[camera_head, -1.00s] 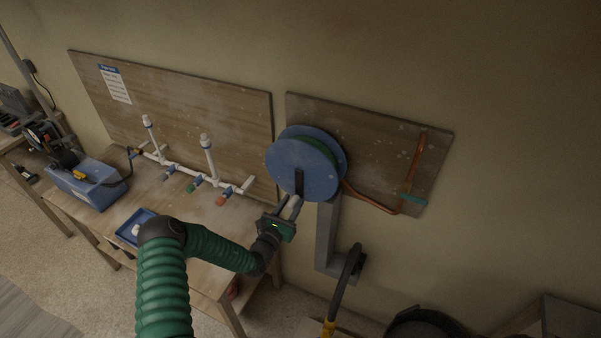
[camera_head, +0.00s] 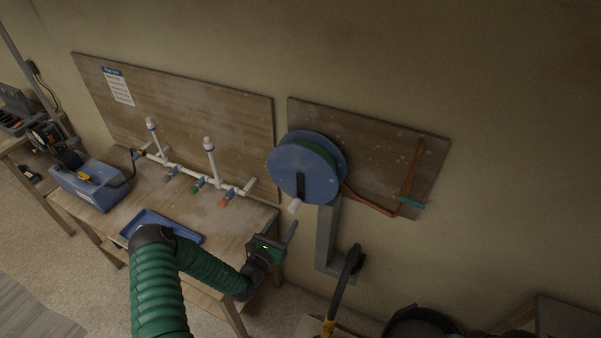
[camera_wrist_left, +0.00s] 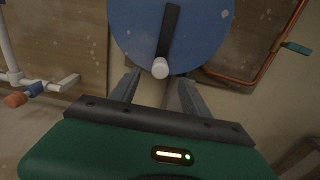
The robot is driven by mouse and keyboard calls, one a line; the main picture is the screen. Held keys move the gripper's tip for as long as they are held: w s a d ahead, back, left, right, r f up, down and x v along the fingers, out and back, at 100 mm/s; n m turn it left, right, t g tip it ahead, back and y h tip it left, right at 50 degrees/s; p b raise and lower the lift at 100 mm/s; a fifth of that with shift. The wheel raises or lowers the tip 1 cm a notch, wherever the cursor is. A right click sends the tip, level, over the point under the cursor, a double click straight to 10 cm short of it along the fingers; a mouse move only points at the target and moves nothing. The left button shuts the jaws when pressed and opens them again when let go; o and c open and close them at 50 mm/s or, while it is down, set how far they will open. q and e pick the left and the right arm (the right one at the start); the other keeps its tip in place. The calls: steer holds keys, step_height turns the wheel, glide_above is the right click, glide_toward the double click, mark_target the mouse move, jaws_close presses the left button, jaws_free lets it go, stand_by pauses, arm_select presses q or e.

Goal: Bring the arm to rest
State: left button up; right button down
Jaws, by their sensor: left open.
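My left gripper (camera_head: 287,234) is open and empty in the head view, below and a little left of the blue hose reel (camera_head: 303,168). The reel has a dark crank arm with a white handle knob (camera_head: 294,206) at its lower side. In the left wrist view, the two fingers (camera_wrist_left: 158,92) stand apart with the white knob (camera_wrist_left: 160,68) beyond them, in line with the gap. The knob is clear of the fingers in the head view. My right gripper is not in view.
The workbench (camera_head: 225,225) with white pipes and coloured valves (camera_head: 198,184) is left of the gripper. A blue tray (camera_head: 185,230) lies by my arm. A grey bracket (camera_head: 328,235) holds the reel. A copper pipe (camera_head: 413,170) is on the right board.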

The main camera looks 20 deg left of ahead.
arm_select(q)
steer(key=shift+s+a, duration=0.1)
steer(key=shift+s, duration=0.95)
